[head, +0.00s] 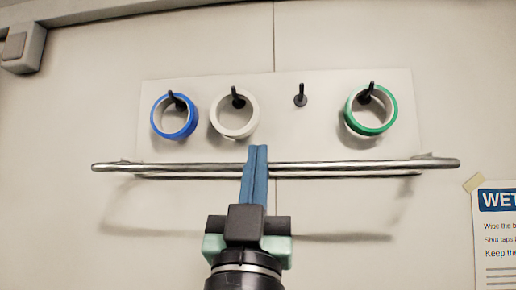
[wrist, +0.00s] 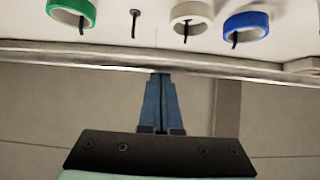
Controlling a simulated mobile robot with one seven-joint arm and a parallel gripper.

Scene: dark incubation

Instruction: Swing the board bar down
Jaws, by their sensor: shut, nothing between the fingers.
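The board bar (head: 340,165) is a shiny metal rod running level across the lower part of a pale board (head: 270,88) on the wall. It also spans the wrist view (wrist: 80,56). My gripper (head: 258,148) has blue fingers closed together and empty. In the head view the fingers cross in front of the bar near its middle and hide a short stretch. In the wrist view the fingertips (wrist: 160,76) end at the bar's edge. I cannot tell whether they touch it.
Blue (head: 173,117), white (head: 233,115) and green (head: 370,112) tape rolls hang on black pegs above the bar. One peg (head: 300,97) is empty. A notice (head: 497,235) is taped at lower right, and a switch box (head: 22,47) is at upper left. The wall below is mostly bare.

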